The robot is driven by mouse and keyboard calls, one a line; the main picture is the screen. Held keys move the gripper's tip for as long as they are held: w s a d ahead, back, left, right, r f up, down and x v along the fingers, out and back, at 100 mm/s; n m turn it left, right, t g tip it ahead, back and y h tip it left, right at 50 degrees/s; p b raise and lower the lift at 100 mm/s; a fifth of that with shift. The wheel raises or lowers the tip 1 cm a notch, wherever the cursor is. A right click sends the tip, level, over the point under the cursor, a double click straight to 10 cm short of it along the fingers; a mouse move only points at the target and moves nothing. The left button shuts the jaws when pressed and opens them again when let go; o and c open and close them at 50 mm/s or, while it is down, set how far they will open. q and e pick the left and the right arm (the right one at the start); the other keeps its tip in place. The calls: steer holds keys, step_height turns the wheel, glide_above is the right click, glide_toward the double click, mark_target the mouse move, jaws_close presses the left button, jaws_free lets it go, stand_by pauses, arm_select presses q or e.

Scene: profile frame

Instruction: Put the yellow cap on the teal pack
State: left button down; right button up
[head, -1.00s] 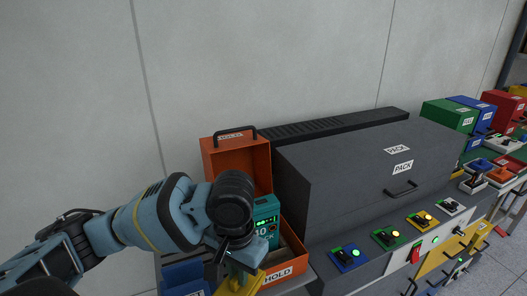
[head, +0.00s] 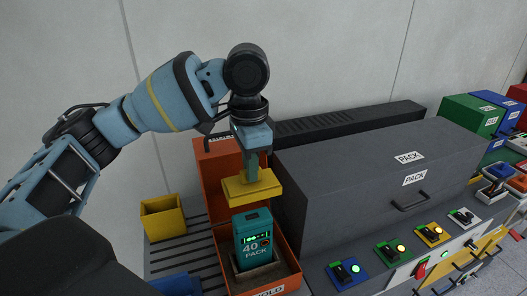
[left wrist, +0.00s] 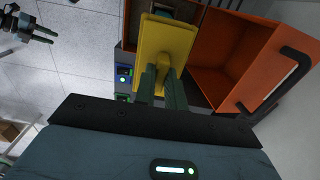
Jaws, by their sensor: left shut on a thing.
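The yellow cap (head: 252,186) is a flat block with a raised grip, held level by my left gripper (head: 252,174). The gripper is shut on that grip from above. The teal pack (head: 253,240), marked "40 PACK", stands upright in the orange box (head: 284,284) labelled HOLD. The cap is above the pack, with a small gap between them. In the left wrist view the cap (left wrist: 163,45) sits at the fingertips (left wrist: 160,78) and hides most of what lies beyond it. My right gripper (left wrist: 40,35) shows small at the upper left there, its fingers apart.
The orange box's lid (head: 215,160) stands open behind the pack. A large grey PACK case (head: 350,175) is close on the right, with switches along its front. A yellow bin (head: 162,218) stands on the slatted surface to the left. A blue item (head: 178,285) is at the lower left.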

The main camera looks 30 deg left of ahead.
arm_select(q)
steer(key=shift+w, duration=0.15)
steer(key=shift+s+r, duration=0.1)
steer(key=shift+s, duration=0.25)
steer(key=shift+w+f, duration=0.15)
steer(key=shift+f, duration=3.3)
steer(key=shift+f, duration=1.45)
steer(key=c, duration=1.4)
jaws_free()
steer(key=shift+r, duration=3.9)
